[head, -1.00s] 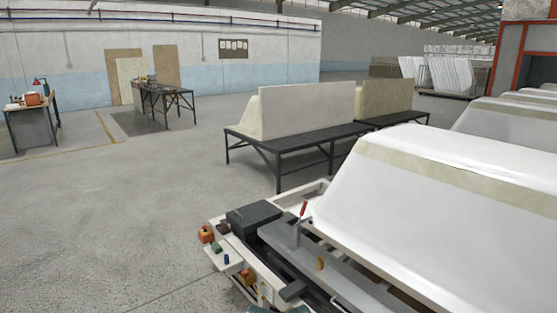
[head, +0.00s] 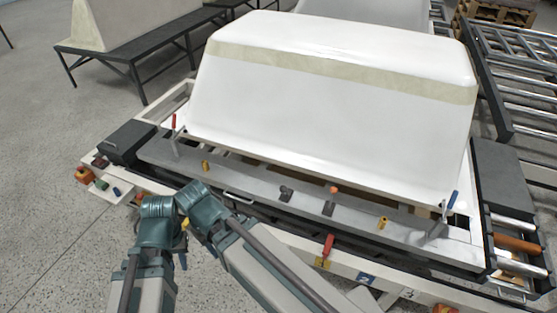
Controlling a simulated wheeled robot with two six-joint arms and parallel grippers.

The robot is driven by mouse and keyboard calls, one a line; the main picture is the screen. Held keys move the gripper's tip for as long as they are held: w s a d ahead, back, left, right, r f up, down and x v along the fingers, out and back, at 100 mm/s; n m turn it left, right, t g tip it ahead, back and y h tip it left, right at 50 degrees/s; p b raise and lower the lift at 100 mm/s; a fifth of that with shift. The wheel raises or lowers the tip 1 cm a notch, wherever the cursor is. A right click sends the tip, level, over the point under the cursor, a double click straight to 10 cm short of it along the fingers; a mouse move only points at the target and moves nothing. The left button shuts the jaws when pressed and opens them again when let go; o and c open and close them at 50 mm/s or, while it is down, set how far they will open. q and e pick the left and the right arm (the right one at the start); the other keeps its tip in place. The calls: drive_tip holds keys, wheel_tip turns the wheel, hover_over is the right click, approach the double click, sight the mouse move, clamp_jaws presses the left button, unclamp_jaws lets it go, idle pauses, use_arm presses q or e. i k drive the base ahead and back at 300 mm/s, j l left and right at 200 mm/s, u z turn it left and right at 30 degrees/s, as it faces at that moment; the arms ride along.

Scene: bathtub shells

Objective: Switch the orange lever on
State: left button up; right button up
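A red-orange lever (head: 328,245) sticks up above a yellow plate (head: 322,262) on the front rail of the machine frame. Another upright part with an orange tip (head: 334,189) stands behind it on the grey metal bar. I cannot tell from its look which position the red-orange lever is in. My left arm is bent in the lower left and middle, left of the lever. Its fingers cannot be made out clearly, and I see nothing held. My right gripper is not in view.
A large white tub shell (head: 330,110) stands on the machine behind the grey bar (head: 260,185). Red-handled (head: 174,121) and blue-handled (head: 453,199) clamps stand at the bar's ends. An orange button box (head: 83,174) is at left. Rollers (head: 518,243) lie at right. Open floor lies left.

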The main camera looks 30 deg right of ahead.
sight(333, 190)
drive_tip(key=z, duration=1.5)
drive_tip(key=i+j+z, duration=0.1)
drive_tip(key=i, duration=0.25)
drive_tip(key=i+j, duration=0.15)
drive_tip(key=i, duration=0.2)
drive_tip(key=z, duration=0.05)
